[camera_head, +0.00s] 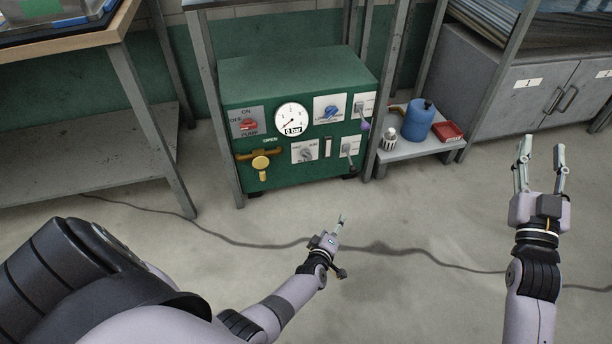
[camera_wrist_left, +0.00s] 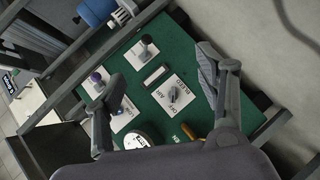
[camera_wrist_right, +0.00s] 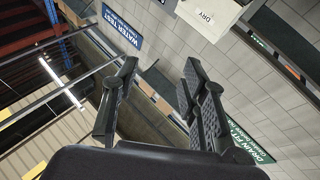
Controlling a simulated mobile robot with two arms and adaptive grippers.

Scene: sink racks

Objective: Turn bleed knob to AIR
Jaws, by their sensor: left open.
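The bleed knob (camera_head: 307,153) is a small grey knob on a white plate, low in the middle of the green panel's front. In the left wrist view the bleed knob (camera_wrist_left: 172,95) appears between the finger lines, nearer the right finger. The plate's lettering is small, and I cannot tell which mark the knob points to. My left gripper (camera_head: 341,220) is open and empty, in front of the panel and apart from it; its fingers also show in the left wrist view (camera_wrist_left: 156,70). My right gripper (camera_head: 542,148) is open and empty, raised at the right.
The green panel (camera_head: 285,83) also carries a red pump knob (camera_head: 249,125), a gauge (camera_head: 291,119), a blue knob (camera_head: 331,112), a yellow valve handle (camera_head: 261,163) and levers at right. A low shelf beside it holds a blue jug (camera_head: 418,120) and red tray (camera_head: 447,131). Floor in front is clear except a cable.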

